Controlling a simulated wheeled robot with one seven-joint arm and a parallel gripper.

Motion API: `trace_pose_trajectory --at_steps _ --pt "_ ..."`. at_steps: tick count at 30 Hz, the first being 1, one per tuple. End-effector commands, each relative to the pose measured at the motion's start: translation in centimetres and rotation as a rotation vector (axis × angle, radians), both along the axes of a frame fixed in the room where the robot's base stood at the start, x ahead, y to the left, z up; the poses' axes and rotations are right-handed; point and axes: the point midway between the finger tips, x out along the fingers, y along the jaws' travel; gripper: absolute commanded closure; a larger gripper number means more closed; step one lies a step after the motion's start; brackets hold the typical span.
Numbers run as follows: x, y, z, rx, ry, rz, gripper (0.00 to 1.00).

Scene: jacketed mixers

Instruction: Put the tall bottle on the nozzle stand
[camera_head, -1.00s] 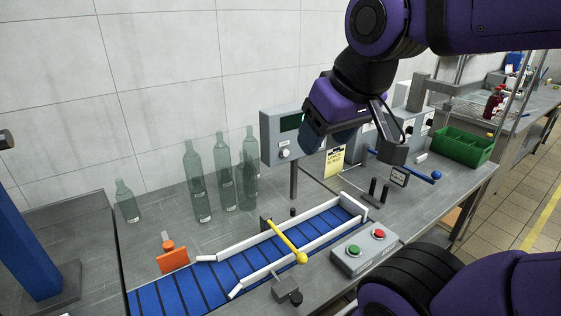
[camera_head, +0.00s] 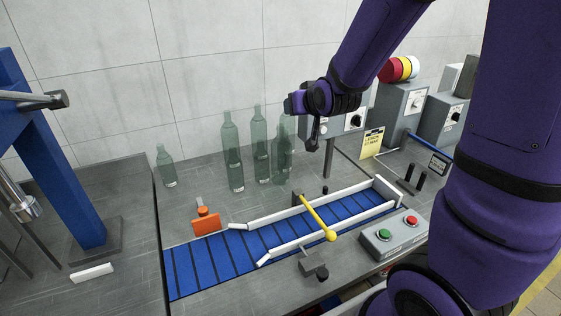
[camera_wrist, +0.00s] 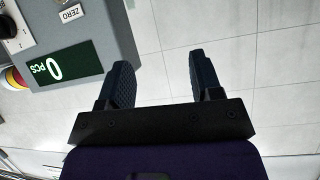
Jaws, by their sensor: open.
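Several tall clear green bottles stand upright in a group on the grey bench by the wall; a front-left one (camera_head: 232,155) and a middle one (camera_head: 260,146) show whole, and those at the right overlap. A shorter bottle (camera_head: 166,168) stands alone to their left. A blue stand (camera_head: 82,200) at the left edge carries a metal nozzle-like part (camera_head: 24,207); I cannot tell whether it is the nozzle stand. My gripper (camera_head: 292,104) is raised above the right-hand bottles, pointing left. In the wrist view its fingers (camera_wrist: 163,78) are apart and empty, with wall behind.
A blue conveyor (camera_head: 225,253) with white rails and a yellow lever (camera_head: 318,219) runs in front of the bottles. An orange block (camera_head: 207,225) sits behind its left end. A grey counter box (camera_wrist: 70,50) is close beside my gripper. A button box (camera_head: 393,234) stands at right.

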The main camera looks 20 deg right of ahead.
Motion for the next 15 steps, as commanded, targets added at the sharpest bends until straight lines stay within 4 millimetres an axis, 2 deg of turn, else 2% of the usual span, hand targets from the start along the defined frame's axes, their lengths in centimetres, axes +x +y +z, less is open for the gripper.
trace_pose_trajectory --at_steps 1,6,15 --pt "0.9 -0.1 -1.3 -0.006 -0.023 -0.001 0.41" --pt "3.2 -0.6 -4.0 -0.025 -0.129 -0.002 0.41" --pt "5.2 -1.0 -8.1 -0.056 -0.291 0.019 0.41"
